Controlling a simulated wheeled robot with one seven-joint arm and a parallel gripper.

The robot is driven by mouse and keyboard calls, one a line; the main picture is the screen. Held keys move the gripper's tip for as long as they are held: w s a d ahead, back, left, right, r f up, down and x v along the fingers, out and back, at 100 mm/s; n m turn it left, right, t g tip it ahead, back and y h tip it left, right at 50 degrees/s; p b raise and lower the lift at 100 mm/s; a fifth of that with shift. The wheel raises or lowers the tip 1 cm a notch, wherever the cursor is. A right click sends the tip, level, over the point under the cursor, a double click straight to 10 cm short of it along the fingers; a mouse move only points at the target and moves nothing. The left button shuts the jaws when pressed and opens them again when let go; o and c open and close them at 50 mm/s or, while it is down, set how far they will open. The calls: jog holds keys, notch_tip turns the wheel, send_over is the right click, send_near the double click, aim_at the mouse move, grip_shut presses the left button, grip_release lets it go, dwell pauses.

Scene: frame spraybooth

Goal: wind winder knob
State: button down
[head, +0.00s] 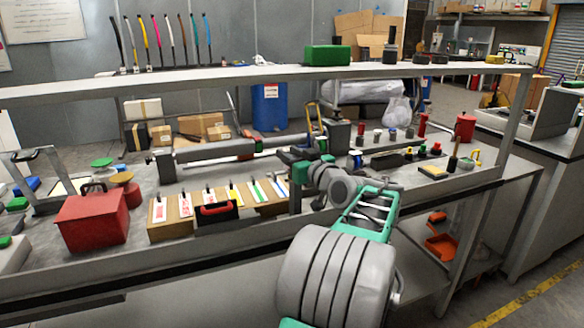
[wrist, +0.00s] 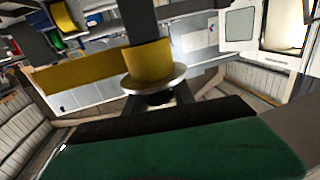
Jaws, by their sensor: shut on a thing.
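In the wrist view a yellow cylinder (wrist: 149,61) with a pale round flange (wrist: 153,80) stands straight ahead of my gripper (wrist: 156,99); I take it for the winder knob. The dark fingers close together just under the flange, shut on the knob's end, which they mostly hide. In the head view my gripper (head: 300,172) is at the bench, in front of a long grey winder (head: 215,152) with a shaft running to a dark grey block (head: 337,134). My arm and gripper hide the knob in the head view.
A red toolbox (head: 92,217) and a wooden rack of labelled cards (head: 172,229) stand left of my gripper. Small bottles and tools crowd the bench to the right. A long shelf (head: 230,78) runs above the bench, with a green box (head: 328,55) on it.

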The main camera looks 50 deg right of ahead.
jog(key=shift+a+n+t+y, duration=0.2)
jog(key=shift+n+y, duration=0.45)
jog(key=shift+y, duration=0.35)
jog(key=shift+a+n+t+y, duration=0.1)
jog(key=shift+n+t+y, duration=0.1)
jog(key=shift+n+y, duration=0.65)
jog(key=shift+a+y, duration=0.1)
jog(key=shift+y, duration=0.25)
jog(key=c, duration=1.1)
grip_release()
jog(key=shift+w, duration=0.1)
